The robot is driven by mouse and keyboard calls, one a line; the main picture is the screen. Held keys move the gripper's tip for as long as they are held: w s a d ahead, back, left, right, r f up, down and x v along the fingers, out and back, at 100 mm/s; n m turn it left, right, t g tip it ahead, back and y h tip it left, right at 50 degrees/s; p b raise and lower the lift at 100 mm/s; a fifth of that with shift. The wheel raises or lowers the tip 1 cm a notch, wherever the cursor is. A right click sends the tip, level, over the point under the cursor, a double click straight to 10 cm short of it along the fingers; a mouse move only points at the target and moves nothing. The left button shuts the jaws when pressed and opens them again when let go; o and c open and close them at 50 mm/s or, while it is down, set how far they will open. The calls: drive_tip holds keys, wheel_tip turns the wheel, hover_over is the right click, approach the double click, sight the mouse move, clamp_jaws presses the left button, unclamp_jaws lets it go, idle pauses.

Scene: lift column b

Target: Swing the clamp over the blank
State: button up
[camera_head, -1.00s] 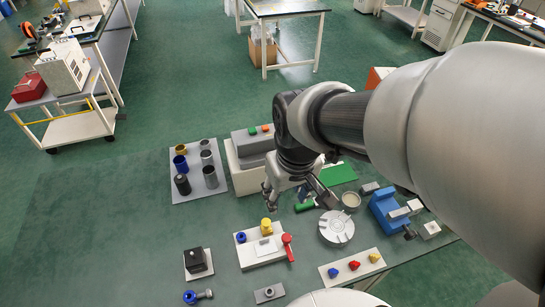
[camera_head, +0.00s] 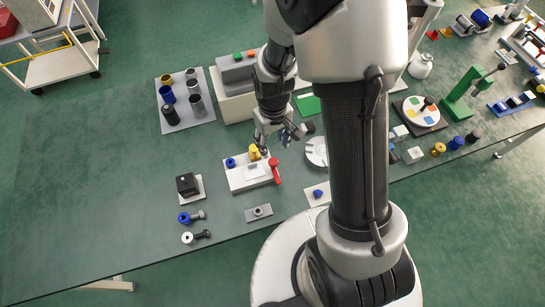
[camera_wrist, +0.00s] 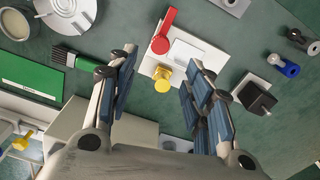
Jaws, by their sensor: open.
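The clamp is a red lever with a round pivot head (camera_head: 275,171) at the right end of a white base (camera_head: 237,181). It also shows in the wrist view (camera_wrist: 162,39). It points toward the table's front edge, beside the blank and not over it. The blank, a pale flat plate (camera_head: 254,172), lies on the base and shows in the wrist view (camera_wrist: 187,52). A yellow knob (camera_wrist: 163,77) stands at the base's back edge. My gripper (camera_wrist: 160,75) is open and empty above that back side, its fingers apart on either side of the yellow knob in the picture.
A blue knob (camera_head: 230,162) stands at the base's left end. A black block on a plate (camera_head: 188,184), bolts (camera_head: 190,216) and a grey plate (camera_head: 258,212) lie nearby. A grey tray of cups (camera_head: 184,122) and a machine (camera_head: 237,72) stand behind. The table's left side is clear.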

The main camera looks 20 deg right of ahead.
sight(273, 161)
wheel_tip(273, 161, down, 10)
drive_tip(key=shift+f+b, duration=0.1)
drive_tip(key=shift+b, duration=1.15)
drive_tip(key=c, duration=1.1)
